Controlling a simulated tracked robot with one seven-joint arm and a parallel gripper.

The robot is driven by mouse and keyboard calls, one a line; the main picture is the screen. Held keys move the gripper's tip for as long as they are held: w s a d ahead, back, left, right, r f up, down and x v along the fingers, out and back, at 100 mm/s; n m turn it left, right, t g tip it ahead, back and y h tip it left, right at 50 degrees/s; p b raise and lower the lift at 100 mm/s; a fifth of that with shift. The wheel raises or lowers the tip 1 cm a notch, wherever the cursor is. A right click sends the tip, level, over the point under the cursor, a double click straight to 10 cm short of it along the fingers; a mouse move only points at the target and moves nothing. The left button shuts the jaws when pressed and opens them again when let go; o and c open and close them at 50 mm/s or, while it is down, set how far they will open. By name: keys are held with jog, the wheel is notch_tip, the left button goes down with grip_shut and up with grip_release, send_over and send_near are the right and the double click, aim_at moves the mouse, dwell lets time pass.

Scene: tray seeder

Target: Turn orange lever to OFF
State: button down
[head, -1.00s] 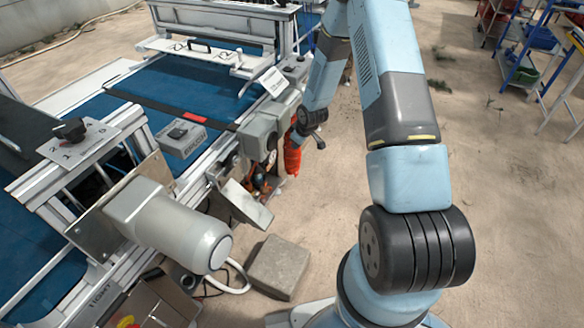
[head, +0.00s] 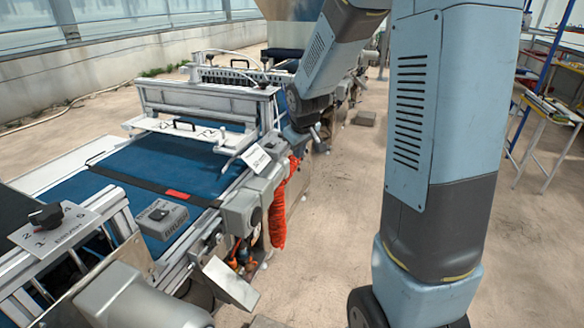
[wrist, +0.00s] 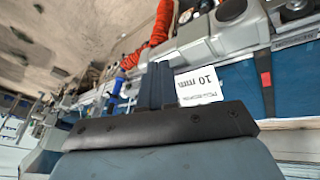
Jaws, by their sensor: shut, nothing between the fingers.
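I cannot pick out an orange lever for certain in either view. An orange-red coiled hose (head: 279,212) hangs on the near right side of the machine in the head view, and it also shows in the wrist view (wrist: 158,28). My gripper (wrist: 160,68) is shut and empty, its dark fingers together in the wrist view, beside a white "10 mm" card (wrist: 199,86). In the head view the end of my arm is over the machine's right side, beyond the card (head: 256,158); its fingertips are hard to make out there.
The seeder's blue belt (head: 150,165) carries a dark strip with a red mark (head: 178,194). A grey box marked BRUSH (head: 161,219) and a numbered dial plate (head: 52,226) stand at the near left. Sandy floor right of the machine is open, with a shelf rack (head: 545,105) farther right.

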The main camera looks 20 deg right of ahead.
jog(key=s+r+m, duration=0.1)
jog(key=s+r, duration=0.4)
jog(key=s, duration=0.4)
jog(key=s+r+m, duration=0.2)
jog(key=s+r, duration=0.3)
jog(key=s, duration=0.5)
jog(key=s+r+m, duration=0.1)
jog(key=s+r, duration=0.5)
jog(key=s, duration=0.4)
jog(key=shift+s+a+m+t+y, duration=0.15)
jog(key=shift+a+m+t+y, duration=0.15)
jog(key=shift+a+m, duration=0.1)
